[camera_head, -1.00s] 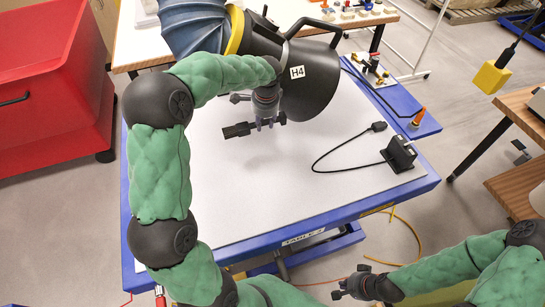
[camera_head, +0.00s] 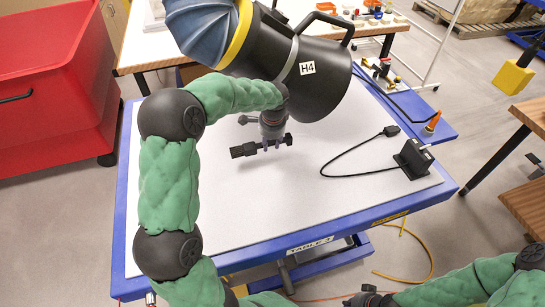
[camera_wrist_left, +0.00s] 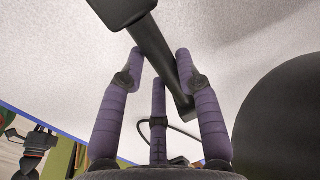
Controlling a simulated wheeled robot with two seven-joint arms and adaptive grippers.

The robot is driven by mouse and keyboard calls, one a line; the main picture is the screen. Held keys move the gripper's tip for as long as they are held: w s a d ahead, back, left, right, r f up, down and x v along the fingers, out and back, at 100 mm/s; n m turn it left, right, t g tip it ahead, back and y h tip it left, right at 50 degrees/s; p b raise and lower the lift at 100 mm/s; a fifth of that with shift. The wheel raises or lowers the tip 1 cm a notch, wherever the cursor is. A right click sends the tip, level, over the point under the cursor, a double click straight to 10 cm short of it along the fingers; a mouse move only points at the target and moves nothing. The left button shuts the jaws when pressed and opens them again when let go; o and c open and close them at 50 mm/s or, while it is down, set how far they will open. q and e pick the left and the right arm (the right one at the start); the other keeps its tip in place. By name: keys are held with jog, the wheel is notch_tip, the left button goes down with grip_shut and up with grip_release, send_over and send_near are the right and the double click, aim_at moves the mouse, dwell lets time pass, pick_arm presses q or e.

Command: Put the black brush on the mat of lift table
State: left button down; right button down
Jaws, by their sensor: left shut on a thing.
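The black brush (camera_head: 246,150) is held sideways over the lift table, its block-like head to the left. My left gripper (camera_head: 272,140) is shut on its handle. In the left wrist view, the brush handle (camera_wrist_left: 150,42) runs between the purple fingers of that gripper (camera_wrist_left: 160,68), with the mat behind. I cannot tell whether the brush touches the mat. The pale mat (camera_head: 205,205) covers the top of the blue-framed lift table (camera_head: 330,222). My right gripper (camera_head: 368,299) shows partly at the bottom edge, away from the table; its fingers are unclear.
A large black extraction hood (camera_head: 320,85), marked H4, hangs over the back of the table, close to my left gripper. A black device (camera_head: 412,160) with a cable lies at the right of the mat. The front and left of the mat are clear.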

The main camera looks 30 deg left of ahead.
aim_at(270, 159)
pick_arm(q)
notch_tip(270, 159, down, 7)
jog(key=shift+r+b, duration=0.15)
jog(key=shift+b, duration=0.55)
jog(key=c, duration=0.9)
grip_release()
jog(key=r+p, duration=0.1)
jog(key=r, duration=0.3)
jog(key=s+d+r, duration=0.1)
jog(key=r, duration=0.3)
jog(key=r+p, duration=0.1)
jog(key=r, duration=0.3)
jog(key=shift+s+d+p, duration=0.25)
jog(key=shift+d+p, duration=0.05)
jog(key=shift+d, duration=0.05)
jog(key=shift+f, duration=0.1)
